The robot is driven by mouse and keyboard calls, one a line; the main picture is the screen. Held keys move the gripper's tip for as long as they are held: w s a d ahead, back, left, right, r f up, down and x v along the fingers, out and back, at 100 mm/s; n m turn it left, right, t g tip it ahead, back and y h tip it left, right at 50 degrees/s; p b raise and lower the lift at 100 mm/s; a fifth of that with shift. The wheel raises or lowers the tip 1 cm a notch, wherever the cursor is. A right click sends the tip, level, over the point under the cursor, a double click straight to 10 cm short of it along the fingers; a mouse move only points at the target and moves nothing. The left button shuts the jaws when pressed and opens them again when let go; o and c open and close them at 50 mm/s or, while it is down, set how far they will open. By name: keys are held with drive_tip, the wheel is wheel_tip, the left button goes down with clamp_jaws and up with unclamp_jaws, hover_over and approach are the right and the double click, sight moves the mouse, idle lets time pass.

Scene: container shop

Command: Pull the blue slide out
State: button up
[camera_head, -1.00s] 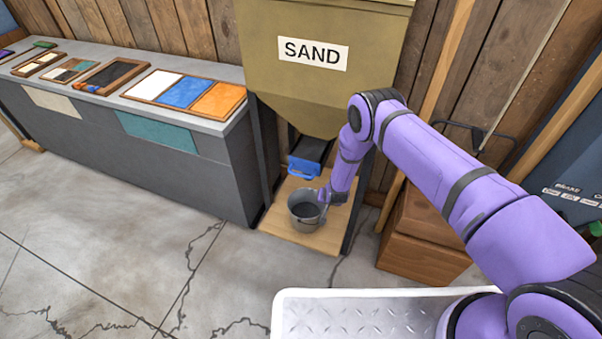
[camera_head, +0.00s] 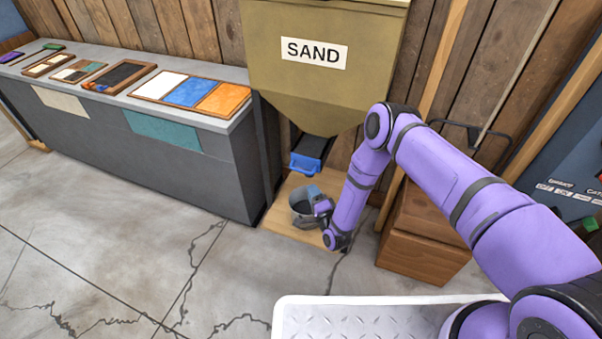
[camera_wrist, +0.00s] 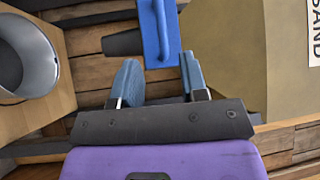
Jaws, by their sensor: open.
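The blue slide (camera_head: 306,165) with its handle sits below the mouth of the sand hopper (camera_head: 330,72). In the wrist view the blue slide (camera_wrist: 154,28) shows its front plate and bar handle, straight ahead of my fingers. My gripper (camera_head: 314,193) is low in front of the hopper, below the slide and beside the bucket. In the wrist view my gripper (camera_wrist: 160,75) is open, with nothing between its two blue-grey fingers. The fingertips look apart from the handle; the exact gap is hard to judge.
A grey metal bucket (camera_head: 301,212) stands on the wooden base (camera_head: 285,232) under the hopper, close to my gripper. Wooden drawers (camera_head: 420,255) stand to the right. A grey counter (camera_head: 190,165) with colour trays runs left. The concrete floor in front is clear.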

sight(301, 171)
drive_tip(key=x, duration=1)
drive_tip(key=shift+w+a+r, duration=0.1)
drive_tip(key=shift+w+r, duration=0.05)
drive_tip(key=shift+w, duration=0.2)
drive_tip(key=shift+c, duration=0.4)
clamp_jaws()
